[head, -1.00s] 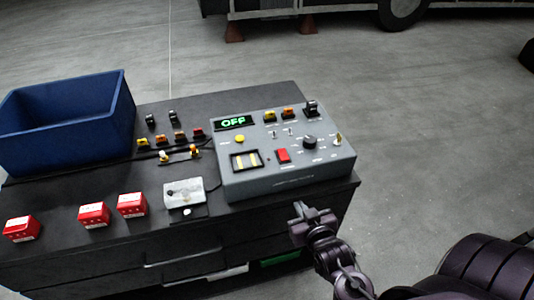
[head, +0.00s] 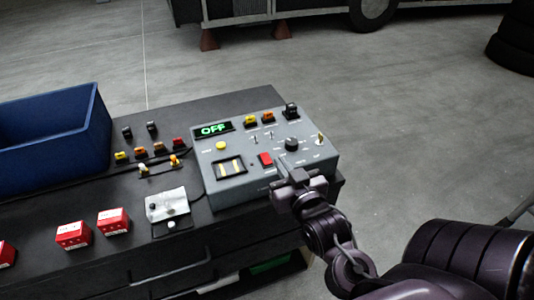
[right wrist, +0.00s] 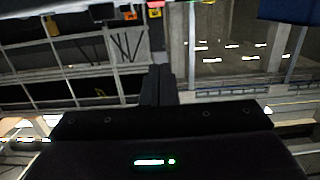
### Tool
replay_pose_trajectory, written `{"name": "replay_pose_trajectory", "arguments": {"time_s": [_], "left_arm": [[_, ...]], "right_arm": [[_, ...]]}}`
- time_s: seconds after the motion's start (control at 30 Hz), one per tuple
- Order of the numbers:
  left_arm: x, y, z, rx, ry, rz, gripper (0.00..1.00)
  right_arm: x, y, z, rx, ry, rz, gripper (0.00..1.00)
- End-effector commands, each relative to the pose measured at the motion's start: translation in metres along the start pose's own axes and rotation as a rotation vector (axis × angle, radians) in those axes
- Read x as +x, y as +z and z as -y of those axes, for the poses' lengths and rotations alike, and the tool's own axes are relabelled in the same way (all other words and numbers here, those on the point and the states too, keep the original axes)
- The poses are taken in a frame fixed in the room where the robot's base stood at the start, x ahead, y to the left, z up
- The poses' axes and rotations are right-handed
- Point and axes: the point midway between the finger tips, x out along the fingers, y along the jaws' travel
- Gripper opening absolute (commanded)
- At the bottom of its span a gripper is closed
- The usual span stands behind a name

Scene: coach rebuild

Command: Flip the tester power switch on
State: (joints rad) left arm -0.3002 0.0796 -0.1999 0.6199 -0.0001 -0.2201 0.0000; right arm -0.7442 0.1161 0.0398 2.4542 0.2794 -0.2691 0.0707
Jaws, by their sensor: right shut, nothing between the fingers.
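The grey tester box (head: 230,190) sits at the right end of the dark bench top, and its green display (head: 213,129) reads OFF. A red rocker switch (head: 265,160) is on its front panel; I cannot read its label or position. A small metal toggle (head: 320,138) stands at the panel's right. My right gripper (head: 287,170) is shut and empty, at the tester's front edge, just right of and nearer than the red switch. I cannot tell if it touches the box. Its closed dark fingers (right wrist: 156,84) also show in the right wrist view. My left gripper is out of view.
A blue bin (head: 50,137) stands on the bench at the left. Several small connectors (head: 140,151), a small white unit (head: 168,206) and red boxes (head: 113,221) lie left of the tester. The floor to the right is open.

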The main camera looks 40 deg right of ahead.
Motion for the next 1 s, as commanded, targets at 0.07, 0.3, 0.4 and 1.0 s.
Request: {"name": "replay_pose_trajectory", "arguments": {"time_s": [0.07, 0.3, 0.4, 1.0], "left_arm": [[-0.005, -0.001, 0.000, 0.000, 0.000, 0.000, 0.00], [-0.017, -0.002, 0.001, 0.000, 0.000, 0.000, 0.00], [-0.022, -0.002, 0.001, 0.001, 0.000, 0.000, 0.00], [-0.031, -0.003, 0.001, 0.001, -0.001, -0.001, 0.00]], "right_arm": [[0.011, -0.003, 0.000, -0.001, 0.000, -0.004, 0.00], [0.055, -0.004, 0.000, -0.001, 0.001, -0.003, 0.00], [0.075, -0.004, -0.001, -0.002, 0.001, -0.002, 0.00], [0.100, 0.039, 0.000, 0.000, 0.000, 0.001, 0.00]]}}
